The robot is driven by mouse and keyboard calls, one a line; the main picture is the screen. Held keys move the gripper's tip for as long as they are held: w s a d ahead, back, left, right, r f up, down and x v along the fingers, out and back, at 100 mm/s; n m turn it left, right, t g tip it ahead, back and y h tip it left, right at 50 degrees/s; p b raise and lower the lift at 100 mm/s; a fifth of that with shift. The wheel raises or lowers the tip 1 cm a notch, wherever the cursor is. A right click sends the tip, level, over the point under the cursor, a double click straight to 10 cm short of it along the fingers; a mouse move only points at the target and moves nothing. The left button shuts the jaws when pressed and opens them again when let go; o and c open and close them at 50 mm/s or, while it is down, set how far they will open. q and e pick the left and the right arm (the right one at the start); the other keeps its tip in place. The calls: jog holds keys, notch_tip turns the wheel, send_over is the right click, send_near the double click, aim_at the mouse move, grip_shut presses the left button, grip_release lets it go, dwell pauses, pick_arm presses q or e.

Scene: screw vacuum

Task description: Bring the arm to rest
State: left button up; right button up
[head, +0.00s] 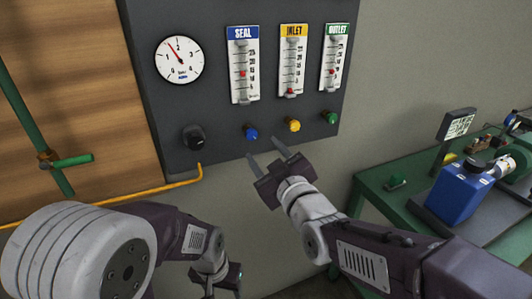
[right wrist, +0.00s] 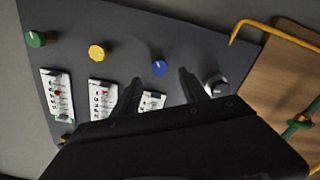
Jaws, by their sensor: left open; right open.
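My right gripper (head: 266,154) is open and empty in front of the lower edge of the dark control panel (head: 215,135). Its fingers point up towards the blue knob (head: 251,132) and stay apart from it as far as I can see. In the right wrist view the open fingers (right wrist: 160,88) frame the blue knob (right wrist: 160,68), with nothing between them. My left gripper (head: 222,284) hangs low at the bottom of the head view, small and partly hidden by its own arm. It holds nothing that I can see.
The panel carries a round gauge (head: 180,60), SEAL, INLET and OUTLET flow meters, and black (head: 194,137), yellow (head: 293,125) and green (head: 331,118) knobs. A yellow pipe (head: 150,190) runs below it. At right, a green table (head: 375,188) holds a blue container (head: 458,192). Bare wall lies between.

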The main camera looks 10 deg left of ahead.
jog(key=w+d+f+m+t+h, duration=0.1)
jog(key=w+d+f+m+h, duration=0.15)
jog(key=d, duration=0.35)
jog(key=w+d+f+m+h, duration=0.1)
jog(key=w+d+h, duration=0.15)
jog(key=d, duration=0.35)
jog(key=d+f+m+g+h, duration=0.3)
jog(key=d+f+g, duration=0.1)
jog(key=d+f, duration=0.65)
jog(key=s+d+f+m+g+h, duration=0.1)
jog(key=s+d+f+m+g, duration=0.15)
jog(key=s+f+g, duration=0.5)
jog(key=s+d+f+m+g+h, duration=0.1)
jog(key=s+d+f+m+g, duration=0.15)
jog(key=s+f, duration=0.9)
jog(key=s+r+p, duration=0.3)
jog(key=r+p, duration=1)
jog(key=r, duration=0.1)
jog(key=shift+s+d+r+m+g, duration=0.15)
jog(key=shift+d+r+m+g, duration=0.15)
jog(key=shift+m+g, duration=0.15)
